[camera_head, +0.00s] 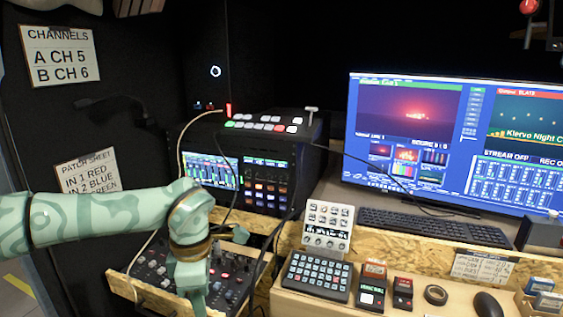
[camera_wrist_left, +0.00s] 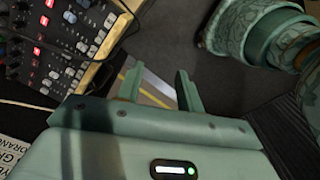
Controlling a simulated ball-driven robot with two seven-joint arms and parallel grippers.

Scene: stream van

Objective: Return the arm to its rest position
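My left arm, patterned in pale green, comes in from the left in the head view. Its gripper (camera_head: 196,300) points down at the lower edge, in front of the audio mixer (camera_head: 228,270), and its fingertips are cut off there. In the left wrist view, the two fingers of my left gripper (camera_wrist_left: 160,84) stand apart with nothing between them. Dark floor and a yellow and white strip show beyond the fingers. The mixer (camera_wrist_left: 62,40) lies to the upper left in that view, apart from the fingers. My right gripper is in neither view.
A video switcher (camera_head: 250,160) with cables stands behind my arm. A desk with a wooden ledge holds a button keypad (camera_head: 317,276), a tape roll (camera_head: 436,294), a mouse (camera_head: 488,304) and a keyboard (camera_head: 433,226). A monitor (camera_head: 450,140) stands behind. Cables hang near my gripper.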

